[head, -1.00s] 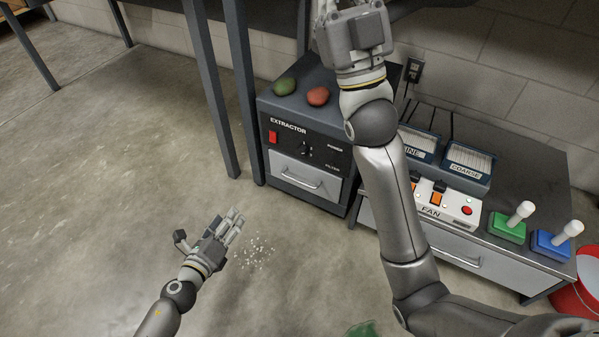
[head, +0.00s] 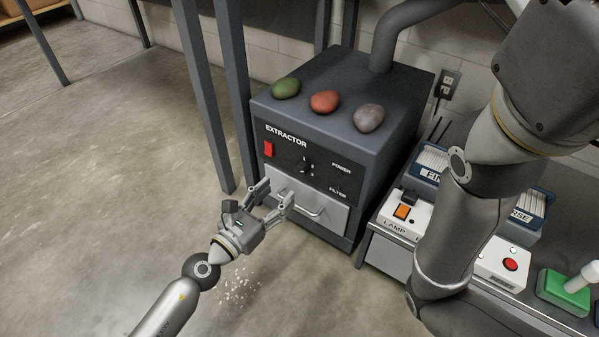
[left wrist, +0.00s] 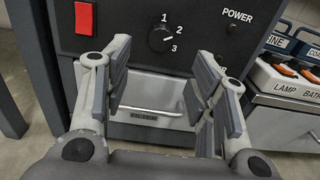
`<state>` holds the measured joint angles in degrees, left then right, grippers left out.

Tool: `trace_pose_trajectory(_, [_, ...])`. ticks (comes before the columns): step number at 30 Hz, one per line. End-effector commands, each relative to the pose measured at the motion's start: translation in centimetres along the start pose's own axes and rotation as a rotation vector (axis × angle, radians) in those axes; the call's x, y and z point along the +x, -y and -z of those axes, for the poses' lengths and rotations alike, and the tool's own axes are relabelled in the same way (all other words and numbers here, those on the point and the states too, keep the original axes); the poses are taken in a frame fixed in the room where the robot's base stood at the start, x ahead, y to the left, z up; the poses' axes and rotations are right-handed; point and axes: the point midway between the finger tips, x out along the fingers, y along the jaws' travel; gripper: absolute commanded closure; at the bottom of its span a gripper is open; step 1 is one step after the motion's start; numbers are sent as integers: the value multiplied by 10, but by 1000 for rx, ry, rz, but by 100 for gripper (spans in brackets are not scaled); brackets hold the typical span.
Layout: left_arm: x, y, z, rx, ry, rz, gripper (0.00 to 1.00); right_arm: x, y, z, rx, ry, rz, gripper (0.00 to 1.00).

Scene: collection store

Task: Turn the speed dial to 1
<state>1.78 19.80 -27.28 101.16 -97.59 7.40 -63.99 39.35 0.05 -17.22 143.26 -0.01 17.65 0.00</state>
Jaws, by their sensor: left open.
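The speed dial (head: 306,166) is a small black knob on the black front of the extractor (head: 345,105). In the left wrist view the dial (left wrist: 162,38) has the numbers 1, 2 and 3 around its upper and right side. A light mark shows on its right side, towards 2 and 3; which one it points at is hard to tell. My left gripper (head: 275,194) is open and empty, below the dial in front of the drawer. Its fingers (left wrist: 160,85) frame the drawer below the dial, apart from it. My right gripper's housing (head: 560,60) is at the top right, its fingers out of frame.
A red switch (head: 268,149) is left of the dial. A drawer with a handle (head: 315,212) is below it. Green, red and grey stones lie on top of the extractor. A lamp switch box (head: 405,215) stands on the bench to the right.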

Motion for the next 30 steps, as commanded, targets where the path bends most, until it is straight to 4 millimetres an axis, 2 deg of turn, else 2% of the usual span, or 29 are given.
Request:
trace_pose_trajectory(1, [12,1,-2,-2,4,1,48,0,0,-1,0,3,0,100])
trace_pose_trajectory(6, [45,0,0,-2,3,0,48,-2,1,2,-1,-3,2,100])
trace_pose_trajectory(12, [74,0,2,-3,1,0,48,-6,2,4,-2,-6,4,100])
trace_pose_trajectory(18, [85,0,1,-3,-1,1,48,-8,3,5,-2,-6,4,100])
trace_pose_trajectory(25, [86,0,0,-3,-1,1,48,-8,3,5,-1,-6,4,100])
trace_pose_trajectory(26, [85,0,0,-3,-1,1,49,-8,3,5,-1,-6,4,100])
trace_pose_trajectory(30, [85,0,0,-3,-1,1,67,-8,3,5,-1,-6,4,100])
